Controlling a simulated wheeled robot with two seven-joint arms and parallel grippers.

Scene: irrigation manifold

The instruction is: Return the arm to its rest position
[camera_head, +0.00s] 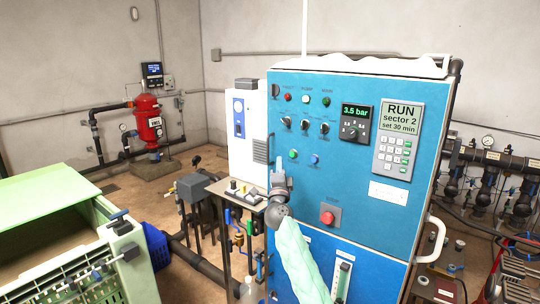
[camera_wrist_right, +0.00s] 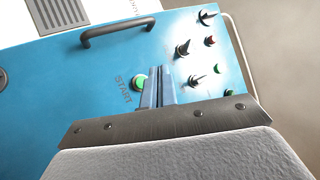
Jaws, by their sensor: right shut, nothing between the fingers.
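My right gripper (camera_head: 279,166) is in front of the blue control cabinet (camera_head: 345,85), near its left edge. My right arm, in a pale sleeve, rises to it from the bottom. In the right wrist view the two fingers (camera_wrist_right: 158,86) are together and empty. Their tips are beside the green START button (camera_wrist_right: 139,83), which shows just right of the gripper in the head view (camera_head: 292,154). I cannot tell whether they touch it. The cabinet screen (camera_head: 402,117) reads RUN, sector 2, set 30 min. My left gripper is not in view.
Several knobs (camera_head: 305,124) and a red button (camera_head: 327,217) stick out from the cabinet. A black handle (camera_wrist_right: 118,30) is near the fingers. A small bench (camera_head: 238,200) stands left of the cabinet, and a green crate (camera_head: 128,265) is at lower left.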

